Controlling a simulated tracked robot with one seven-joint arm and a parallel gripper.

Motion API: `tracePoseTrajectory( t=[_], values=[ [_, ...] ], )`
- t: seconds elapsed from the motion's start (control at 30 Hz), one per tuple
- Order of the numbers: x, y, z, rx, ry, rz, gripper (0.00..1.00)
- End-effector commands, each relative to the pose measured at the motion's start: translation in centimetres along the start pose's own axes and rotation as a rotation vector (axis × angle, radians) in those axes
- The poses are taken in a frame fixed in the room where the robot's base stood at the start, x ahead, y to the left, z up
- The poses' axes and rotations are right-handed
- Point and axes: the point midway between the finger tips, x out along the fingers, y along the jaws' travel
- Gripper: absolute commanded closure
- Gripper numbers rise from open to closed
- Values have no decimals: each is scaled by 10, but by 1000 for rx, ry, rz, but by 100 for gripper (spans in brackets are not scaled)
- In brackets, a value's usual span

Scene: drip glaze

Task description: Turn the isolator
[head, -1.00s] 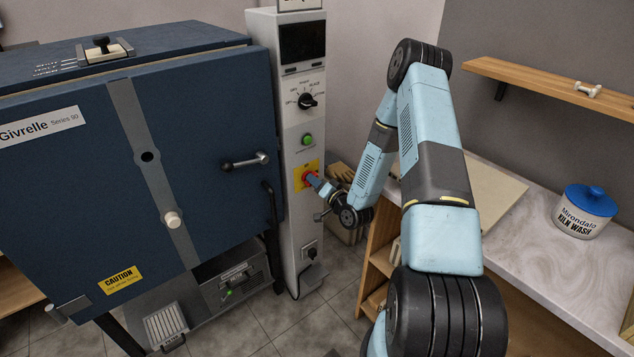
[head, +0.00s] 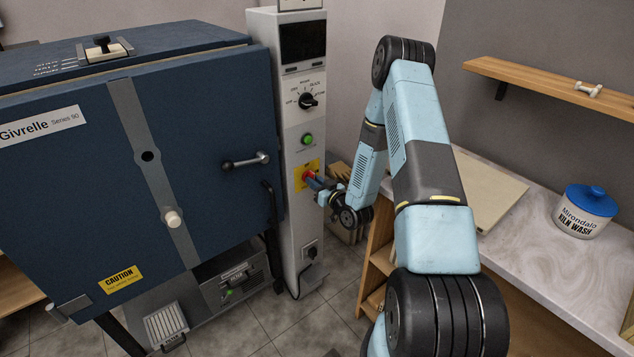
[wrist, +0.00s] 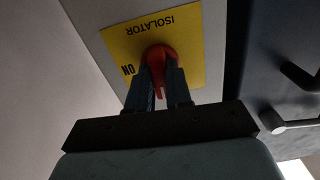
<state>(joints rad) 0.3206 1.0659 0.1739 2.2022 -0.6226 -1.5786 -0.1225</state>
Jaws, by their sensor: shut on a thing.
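The isolator is a red rotary handle (wrist: 160,56) on a yellow plate (wrist: 195,45), which reads "ISOLATOR" and "ON" in the wrist view. In the head view the yellow plate (head: 301,171) sits low on the grey control column (head: 289,225), below the green button. My gripper (wrist: 161,84) is shut on the red handle, with a finger on each side of it. In the head view my gripper (head: 312,181) reaches the plate from the right. My fingers hide part of the handle and plate.
The blue kiln (head: 200,130) with its door handle (head: 246,160) stands left of the column. A black selector knob (head: 307,101) and green button (head: 307,139) are above the isolator. A worktop with a kiln wash tub (head: 586,212) is at right.

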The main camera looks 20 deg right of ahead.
Motion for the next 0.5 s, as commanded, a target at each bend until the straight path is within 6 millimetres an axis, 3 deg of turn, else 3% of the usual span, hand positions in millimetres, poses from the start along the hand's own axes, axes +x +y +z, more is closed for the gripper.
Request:
tracePoseTrajectory(
  t=[0.5],
  values=[
    [0,1,3,-88,-7,2,100]
  ],
)
